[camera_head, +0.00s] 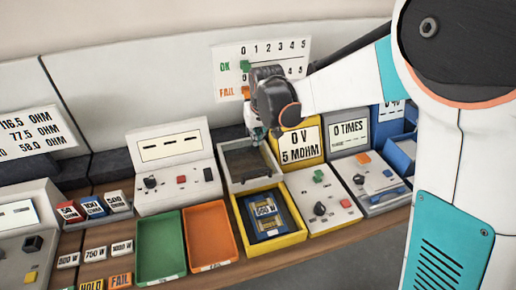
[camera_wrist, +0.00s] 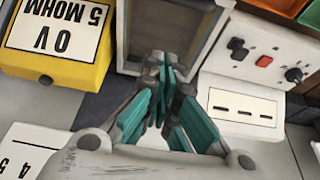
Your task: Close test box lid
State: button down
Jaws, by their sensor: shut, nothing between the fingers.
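The test box (camera_head: 292,238) is a yellow-rimmed open box at the middle front in the head view. A blue part marked 500 W (camera_head: 267,212) lies in it. Its lid (camera_head: 236,182), a grey frame around a dark panel, stands raised at the box's back edge. The lid's frame also shows in the wrist view (camera_wrist: 122,42). My gripper (camera_head: 258,137) is at the lid's top edge, on its far side. In the wrist view my gripper (camera_wrist: 167,75) is shut and empty, its teal fingers together near the frame's edge. I cannot tell whether they touch it.
Green (camera_head: 160,247) and orange (camera_head: 211,236) trays lie left of the box. A white meter (camera_head: 172,148) stands behind them. A yellow meter marked 0 V (camera_head: 301,143) and a control panel with knobs (camera_head: 322,200) stand close on the right. A blue bin (camera_head: 401,152) is farther right.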

jog(key=b, duration=0.2)
send_over(254, 166)
notch_tip(254, 166, down, 10)
jog(key=shift+a+r, duration=0.1)
jog(key=s, duration=0.1)
jog(key=s+d, duration=0.1)
jog(key=s, duration=0.1)
jog(key=shift+s+b, duration=0.1)
jog(key=shift+b, duration=0.25)
jog(key=shift+s+f, duration=0.2)
jog(key=shift+s, duration=0.05)
jog(key=shift+s+d, duration=0.1)
